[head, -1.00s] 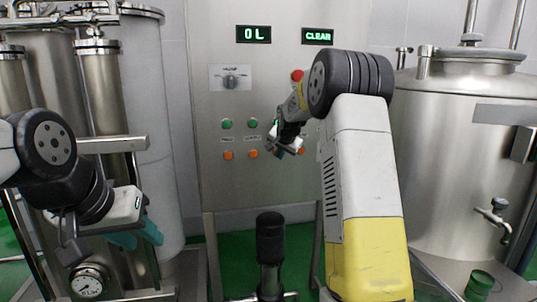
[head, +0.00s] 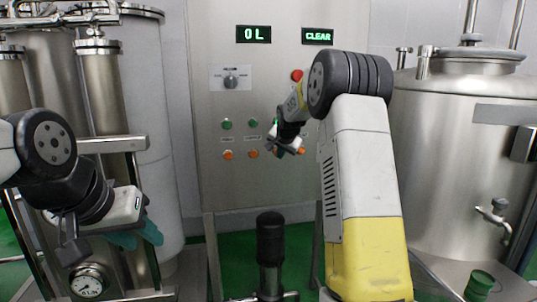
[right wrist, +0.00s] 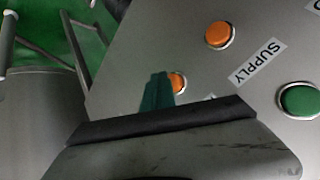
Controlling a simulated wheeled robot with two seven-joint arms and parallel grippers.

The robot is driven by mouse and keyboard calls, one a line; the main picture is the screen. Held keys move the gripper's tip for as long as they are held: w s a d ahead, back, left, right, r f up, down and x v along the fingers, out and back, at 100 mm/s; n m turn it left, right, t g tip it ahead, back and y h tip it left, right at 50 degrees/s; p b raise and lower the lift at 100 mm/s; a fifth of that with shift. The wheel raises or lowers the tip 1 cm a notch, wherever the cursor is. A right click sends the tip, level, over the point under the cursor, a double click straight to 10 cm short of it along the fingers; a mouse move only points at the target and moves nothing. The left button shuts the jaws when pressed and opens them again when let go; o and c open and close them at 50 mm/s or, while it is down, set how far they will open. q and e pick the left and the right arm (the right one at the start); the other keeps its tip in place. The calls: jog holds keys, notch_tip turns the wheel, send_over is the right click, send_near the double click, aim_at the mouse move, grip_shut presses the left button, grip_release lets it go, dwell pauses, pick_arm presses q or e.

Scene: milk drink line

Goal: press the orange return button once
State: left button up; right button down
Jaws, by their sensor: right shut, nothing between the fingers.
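My right gripper (head: 274,147) is in front of the steel panel's lower button rows, and its fingers are shut and empty. In the right wrist view its teal fingertips (right wrist: 158,93) overlap an orange button (right wrist: 178,82) and hide its left part. The label beside that button is mostly hidden, so I cannot read it. Another orange button (right wrist: 220,35) lies by the SUPPLY label (right wrist: 257,62). I cannot tell whether the fingertips touch the panel. My left gripper (head: 137,236) hangs at the lower left, away from the panel; its finger gap is unclear.
The panel (head: 215,185) also has green buttons (head: 227,124), a dial (head: 231,82), a red button (head: 297,75) and displays reading "0 L" (head: 254,34) and "CLEAR" (head: 317,36). Steel tanks stand left and right (head: 450,130). A black-topped post (head: 270,240) stands in front.

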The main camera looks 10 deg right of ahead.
jog(key=shift+w, duration=0.35)
jog(key=shift+w, duration=0.4)
dwell(0.6)
jog(key=shift+s, duration=0.85)
jog(key=shift+s, duration=0.1)
jog(key=shift+s+d, duration=0.1)
jog(key=shift+s, duration=2.3)
